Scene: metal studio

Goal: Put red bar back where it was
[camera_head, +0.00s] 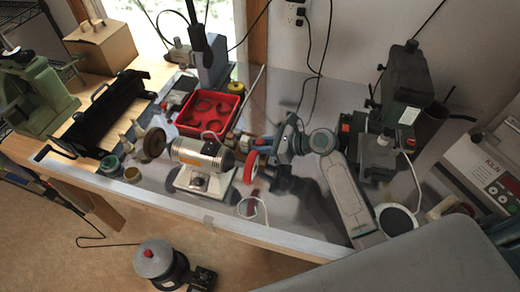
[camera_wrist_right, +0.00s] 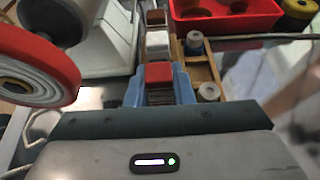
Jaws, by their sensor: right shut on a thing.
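My right gripper (camera_head: 266,146) reaches in from the right over the metal worktop. In the right wrist view its blue fingers (camera_wrist_right: 160,86) are shut on the red bar (camera_wrist_right: 159,73), whose red end shows between them. Just beyond the bar is a wooden holder (camera_wrist_right: 196,65) with a white block (camera_wrist_right: 157,44) and other small pieces in it. The held bar is close to the holder; I cannot tell whether they touch. The bar's lower part is hidden. My left gripper is out of view.
A red tray (camera_head: 208,112) with dark rings stands behind the holder. A bench grinder (camera_head: 200,152) with a red wheel (camera_head: 251,166) is close on the left. A dark green machine (camera_head: 404,95) stands at the right. The worktop's front edge (camera_head: 300,243) is mostly clear.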

